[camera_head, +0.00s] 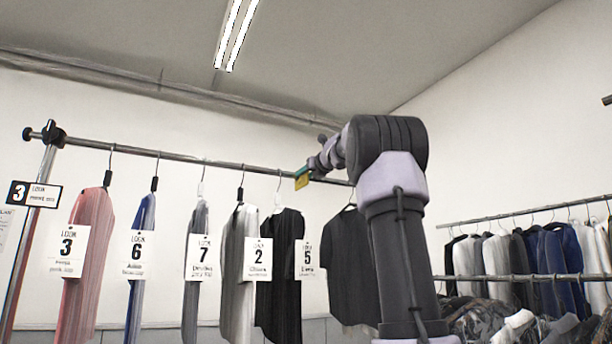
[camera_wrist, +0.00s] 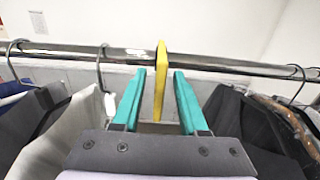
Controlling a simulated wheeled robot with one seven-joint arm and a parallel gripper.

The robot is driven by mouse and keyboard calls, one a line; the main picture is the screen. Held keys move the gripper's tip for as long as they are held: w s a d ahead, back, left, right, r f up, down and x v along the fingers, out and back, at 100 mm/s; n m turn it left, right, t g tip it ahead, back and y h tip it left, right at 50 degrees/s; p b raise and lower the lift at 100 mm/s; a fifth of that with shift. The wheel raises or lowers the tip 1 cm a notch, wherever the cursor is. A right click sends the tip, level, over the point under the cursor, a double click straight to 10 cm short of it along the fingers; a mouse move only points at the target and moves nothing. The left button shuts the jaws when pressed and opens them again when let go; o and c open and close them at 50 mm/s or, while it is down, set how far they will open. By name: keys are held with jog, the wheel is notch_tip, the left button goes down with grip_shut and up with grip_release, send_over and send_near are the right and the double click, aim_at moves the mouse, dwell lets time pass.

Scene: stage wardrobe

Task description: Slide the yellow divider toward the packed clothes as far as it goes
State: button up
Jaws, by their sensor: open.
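The yellow divider (camera_wrist: 160,78) hangs on the metal rail (camera_wrist: 215,64) in the wrist view, upright and seen edge-on. My gripper (camera_wrist: 159,73) is open, with one teal finger on each side of the divider and a visible gap on both sides. In the head view the divider (camera_head: 302,182) is a small yellow patch at the rail, just below my gripper (camera_head: 303,171). Dark clothes (camera_wrist: 240,115) hang close together to the right of the divider in the wrist view. In the head view my arm hides part of the rail there.
Left of the divider hang a white garment (camera_wrist: 62,130) and several spaced garments with number tags, such as the pink one (camera_head: 88,250). A black garment (camera_head: 352,262) hangs right of it. A second clothes rack (camera_head: 530,215) stands at the far right.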

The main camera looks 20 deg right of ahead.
grip_shut()
dwell(1.3)
